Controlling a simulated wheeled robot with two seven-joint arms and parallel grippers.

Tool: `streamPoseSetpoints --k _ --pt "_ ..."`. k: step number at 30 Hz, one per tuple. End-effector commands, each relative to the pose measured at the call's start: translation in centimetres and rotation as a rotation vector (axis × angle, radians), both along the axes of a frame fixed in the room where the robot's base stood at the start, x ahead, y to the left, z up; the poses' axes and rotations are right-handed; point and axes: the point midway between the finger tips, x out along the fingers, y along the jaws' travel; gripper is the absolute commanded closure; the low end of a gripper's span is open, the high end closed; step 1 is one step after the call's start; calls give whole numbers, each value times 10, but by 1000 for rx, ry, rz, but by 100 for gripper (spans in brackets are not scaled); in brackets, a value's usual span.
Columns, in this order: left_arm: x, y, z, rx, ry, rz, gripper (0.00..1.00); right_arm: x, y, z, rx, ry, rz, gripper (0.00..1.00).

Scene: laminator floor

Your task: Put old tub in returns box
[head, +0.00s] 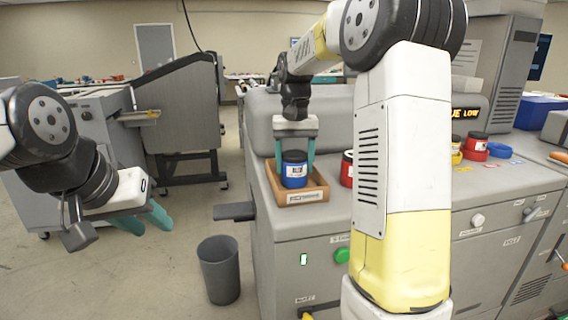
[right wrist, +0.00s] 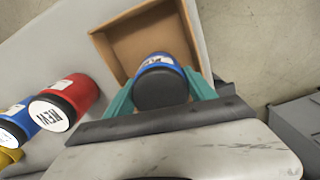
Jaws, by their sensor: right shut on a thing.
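The old tub, blue with a black lid and a white label (head: 294,172), is held by my right gripper (head: 296,160), whose teal fingers are shut on its two sides. The tub is upright at the brown returns box (head: 303,198), within its outline in the head view. Whether its base touches the box floor is hidden. In the right wrist view the tub's dark lid (right wrist: 161,90) is between the fingers, and the box (right wrist: 118,45) shows open and otherwise empty beyond it. My left gripper (head: 143,220) is empty, its teal fingers apart, left of the machine.
A red tub (right wrist: 70,98) with a "NEW" lid and a blue tub (right wrist: 17,122) stand beside the box. A grey bin (head: 219,270) stands on the floor.

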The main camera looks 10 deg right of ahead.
Motion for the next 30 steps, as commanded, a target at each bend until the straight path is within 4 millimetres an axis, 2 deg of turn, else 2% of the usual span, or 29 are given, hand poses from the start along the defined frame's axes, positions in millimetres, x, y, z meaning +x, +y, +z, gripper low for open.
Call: streamPoseSetpoints --k 7,8,11,23,26,30 --pt "0 0 0 0 0 0 64 0 0 -2 0 0 0 80" --pt "0 0 0 0 0 0 64 0 0 -2 0 0 0 32" --pt "0 0 0 0 0 0 64 0 0 -2 0 0 0 14" --pt "0 0 0 0 0 0 64 1 0 4 1 -2 0 14" --pt "0 0 0 0 0 0 64 1 0 18 1 -4 0 14" --pt "0 0 0 0 0 0 64 1 0 47 1 -6 -1 14"
